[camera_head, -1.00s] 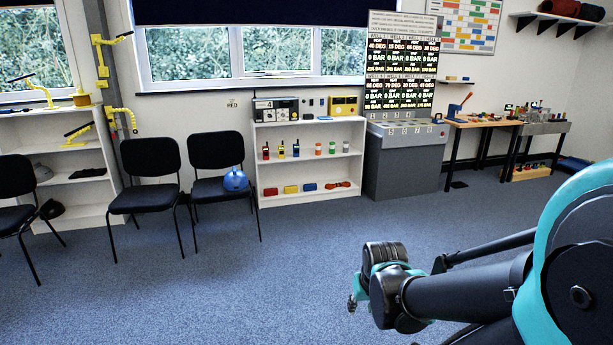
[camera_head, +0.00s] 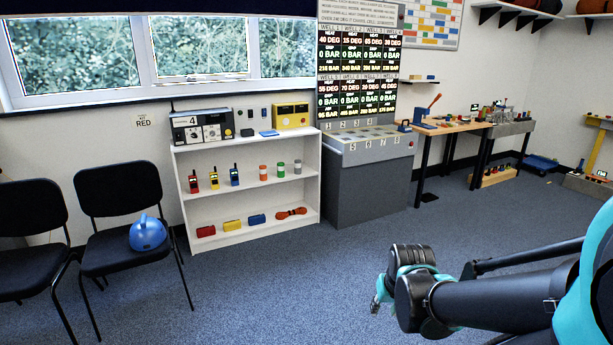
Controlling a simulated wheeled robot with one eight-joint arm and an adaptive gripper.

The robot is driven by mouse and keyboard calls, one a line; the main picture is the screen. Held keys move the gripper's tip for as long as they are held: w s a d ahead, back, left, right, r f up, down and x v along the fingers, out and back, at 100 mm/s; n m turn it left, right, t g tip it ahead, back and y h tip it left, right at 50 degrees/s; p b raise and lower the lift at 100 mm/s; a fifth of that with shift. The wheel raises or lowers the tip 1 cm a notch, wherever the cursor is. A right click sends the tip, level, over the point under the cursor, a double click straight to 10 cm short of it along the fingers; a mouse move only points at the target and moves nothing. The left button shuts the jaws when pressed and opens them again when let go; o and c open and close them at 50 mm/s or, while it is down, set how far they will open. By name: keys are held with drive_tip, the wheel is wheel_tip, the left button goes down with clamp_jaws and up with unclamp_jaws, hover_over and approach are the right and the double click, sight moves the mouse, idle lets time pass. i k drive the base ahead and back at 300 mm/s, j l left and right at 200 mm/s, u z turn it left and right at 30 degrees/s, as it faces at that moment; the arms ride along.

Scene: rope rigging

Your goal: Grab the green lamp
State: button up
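The middle shelf of the white shelf unit (camera_head: 250,190) holds three small upright cylinders. One is orange-red (camera_head: 264,172), one has a green band, which looks like the green lamp (camera_head: 280,170), and one is whitish (camera_head: 297,167). The green one stands between the other two. My gripper (camera_head: 378,299) is at the lower right, well in front of the shelf and far from the lamp. Only a small part of it shows beyond my wrist, so I cannot see whether its fingers are open.
Red, yellow and blue radios (camera_head: 234,175) stand left of the cylinders. Two black chairs (camera_head: 125,205) are left of the unit, one with a blue round object (camera_head: 147,233). A grey console (camera_head: 368,185) adjoins it on the right. The carpet (camera_head: 270,290) in front is clear.

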sight(281, 166)
drive_tip(key=i, duration=2.15)
drive_tip(key=i+u, duration=0.1)
drive_tip(key=i, duration=0.45)
drive_tip(key=i+l+u, duration=0.1)
drive_tip(key=i, duration=0.4)
drive_tip(key=i+l, duration=0.1)
drive_tip(key=i, duration=0.4)
drive_tip(key=i+l+u, duration=0.15)
drive_tip(key=i, duration=0.4)
